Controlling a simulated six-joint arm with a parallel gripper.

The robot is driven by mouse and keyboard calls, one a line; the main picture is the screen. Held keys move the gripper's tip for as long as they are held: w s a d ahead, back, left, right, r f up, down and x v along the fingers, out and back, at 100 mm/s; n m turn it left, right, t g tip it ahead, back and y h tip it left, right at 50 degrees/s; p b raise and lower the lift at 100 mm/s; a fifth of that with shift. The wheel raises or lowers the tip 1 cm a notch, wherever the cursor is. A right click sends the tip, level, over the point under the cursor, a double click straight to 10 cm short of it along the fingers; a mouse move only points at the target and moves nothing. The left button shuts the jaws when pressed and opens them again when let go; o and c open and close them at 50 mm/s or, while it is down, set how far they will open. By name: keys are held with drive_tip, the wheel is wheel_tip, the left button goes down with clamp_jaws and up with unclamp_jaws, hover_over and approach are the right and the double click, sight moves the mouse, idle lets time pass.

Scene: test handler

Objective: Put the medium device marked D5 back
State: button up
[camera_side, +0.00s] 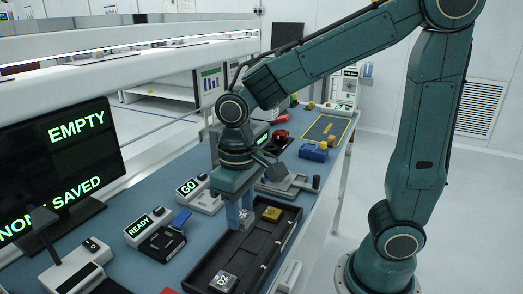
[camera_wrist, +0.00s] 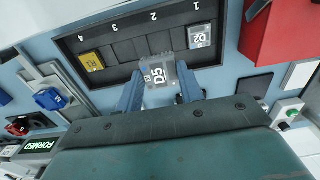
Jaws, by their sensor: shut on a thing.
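My gripper (camera_wrist: 160,88) is shut on the medium device marked D5 (camera_wrist: 157,73), a grey block between its two blue fingers. In the wrist view D5 overlaps the near wall of the dark tray (camera_wrist: 122,51), roughly below the number 2. I cannot tell whether it touches the tray. In the side view my gripper (camera_side: 240,216) points down at the tray's middle, and its fingers partly hide D5. A grey device marked D2 (camera_wrist: 200,36) sits in the tray at number 1. A gold device (camera_wrist: 91,61) sits near number 4.
A red bin (camera_wrist: 277,32) stands beside the tray's number 1 end. Stations marked READY (camera_side: 146,228) and GO (camera_side: 200,195) line the bench left of the tray. A monitor (camera_side: 60,165) reads EMPTY. Blue and red parts (camera_wrist: 48,100) lie past the gold device's end.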

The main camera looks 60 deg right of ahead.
hover_over(243, 260)
wheel_tip(243, 260, down, 6)
drive_tip(key=shift+f, duration=0.2)
drive_tip(key=shift+f, duration=2.1)
drive_tip(key=shift+f, duration=0.1)
drive_tip(key=o, duration=1)
wheel_tip(243, 260, up, 12)
drive_tip(key=shift+r, duration=0.1)
drive_tip(key=shift+d+r, duration=0.1)
